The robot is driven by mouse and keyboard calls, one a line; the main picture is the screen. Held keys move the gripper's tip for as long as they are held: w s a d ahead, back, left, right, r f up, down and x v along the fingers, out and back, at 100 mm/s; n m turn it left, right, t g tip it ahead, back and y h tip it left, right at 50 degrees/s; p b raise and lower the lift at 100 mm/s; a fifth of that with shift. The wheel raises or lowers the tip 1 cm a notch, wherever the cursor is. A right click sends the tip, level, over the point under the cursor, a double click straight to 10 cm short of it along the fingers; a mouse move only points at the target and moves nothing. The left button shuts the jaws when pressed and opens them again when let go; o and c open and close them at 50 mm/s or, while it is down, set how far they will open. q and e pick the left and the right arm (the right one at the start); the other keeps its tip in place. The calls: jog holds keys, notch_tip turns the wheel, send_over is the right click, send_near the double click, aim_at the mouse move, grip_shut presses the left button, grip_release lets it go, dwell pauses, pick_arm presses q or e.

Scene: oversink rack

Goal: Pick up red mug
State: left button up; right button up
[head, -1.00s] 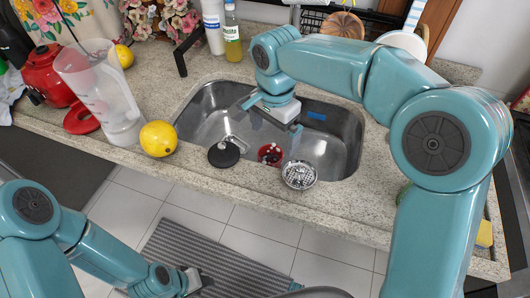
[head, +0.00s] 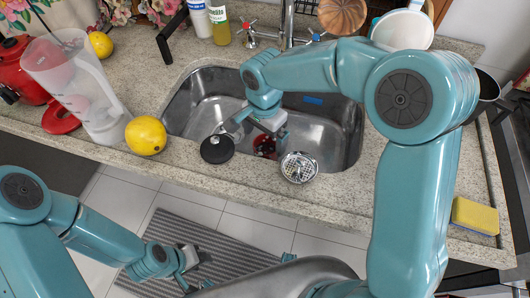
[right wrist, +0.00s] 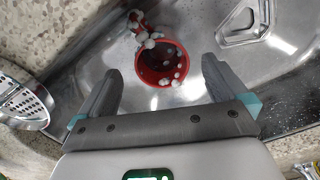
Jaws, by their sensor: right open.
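The red mug (head: 264,146) is in the sink near its front wall, partly hidden by my right gripper. In the right wrist view the red mug (right wrist: 163,66) shows its open mouth, with white bubble-like blobs on its rim, inside and along its handle, which points up and left. My right gripper (head: 254,131) is open and empty. In the right wrist view its fingers (right wrist: 157,86) lie left and right of the mug's near side, apart from it. My left gripper (head: 187,268) is low at the left, over the floor mat; its jaw opening is unclear.
A black round item (head: 217,149) and a perforated metal strainer (head: 299,167) sit at the sink's front edge. The faucet (head: 287,25) stands behind.

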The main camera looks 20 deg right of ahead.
aim_at(265, 147)
jog(key=f, duration=0.6)
jog(key=shift+w+d, duration=0.1)
jog(key=shift+d, duration=0.1)
jog(key=shift+r, duration=0.1)
jog(key=c, duration=1.1)
